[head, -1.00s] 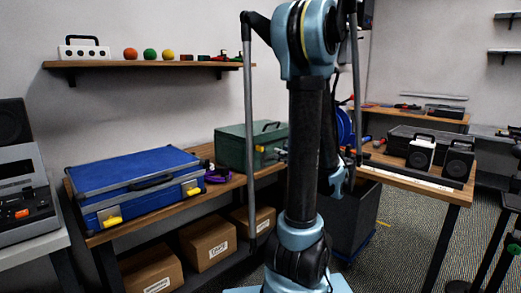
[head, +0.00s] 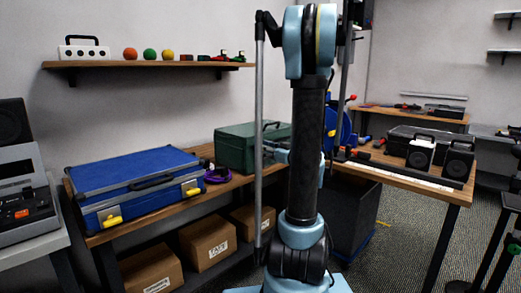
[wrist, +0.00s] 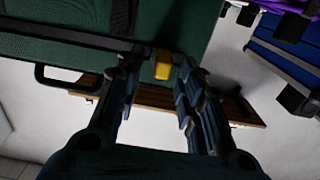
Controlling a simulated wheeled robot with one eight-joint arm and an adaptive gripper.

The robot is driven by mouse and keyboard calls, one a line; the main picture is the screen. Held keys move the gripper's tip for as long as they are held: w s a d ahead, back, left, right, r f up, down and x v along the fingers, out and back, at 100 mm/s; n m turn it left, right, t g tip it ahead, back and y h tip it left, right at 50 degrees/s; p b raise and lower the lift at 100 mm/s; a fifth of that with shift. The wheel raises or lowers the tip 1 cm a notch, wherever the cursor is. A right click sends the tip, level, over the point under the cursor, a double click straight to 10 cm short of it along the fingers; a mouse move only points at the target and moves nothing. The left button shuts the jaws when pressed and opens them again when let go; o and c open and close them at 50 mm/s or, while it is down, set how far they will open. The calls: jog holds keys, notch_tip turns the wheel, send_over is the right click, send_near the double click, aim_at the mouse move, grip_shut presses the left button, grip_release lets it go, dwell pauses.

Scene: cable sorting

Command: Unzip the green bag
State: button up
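The green bag (head: 236,147) looks like a boxy case with a dark top handle. It lies closed on the wooden bench, behind my arm in the head view. In the wrist view the green bag (wrist: 185,25) fills the top, with a dark seam band and a yellow tab (wrist: 163,64) at its edge. My gripper (wrist: 156,66) is open. Its two dark fingers stand on either side of the yellow tab, which is closer to the right finger. I cannot tell whether either finger touches it.
A blue case (head: 133,185) with yellow latches lies left of the green bag, with a purple cable coil (head: 217,175) between them. A wall shelf (head: 150,64) hangs above. Cardboard boxes (head: 208,246) sit below the bench. Speakers (head: 420,153) stand on the right table.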

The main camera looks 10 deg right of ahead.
jog(key=shift+x, duration=1.5)
